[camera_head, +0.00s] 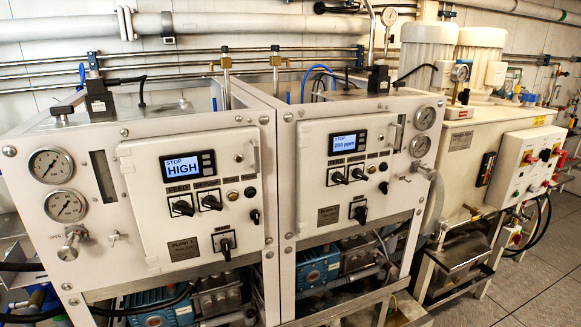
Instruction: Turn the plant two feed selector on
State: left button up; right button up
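The plant two panel (357,205) is the right one of two white cabinets side by side; its small nameplate (328,215) is hard to read. Its display (347,143) is lit and reads STOP with 250 ppm. Below the display are two black selector knobs; the left one, in the feed position, is the feed selector (339,178). Its handle looks slanted, but its exact setting is too small to tell. The second selector (359,174) sits just to its right. Neither of my grippers is in view.
The plant one panel (195,200) at left has a similar layout, with its display (188,166) reading STOP HIGH. A lower black selector (359,213) is on the plant two panel. Gauges (424,118) and a valve handle (426,172) stand out at its right. A pump unit (480,150) stands farther right.

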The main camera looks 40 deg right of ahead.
aim_at(336, 177)
jog(key=k+j+z, duration=0.1)
jog(key=z, duration=1.45)
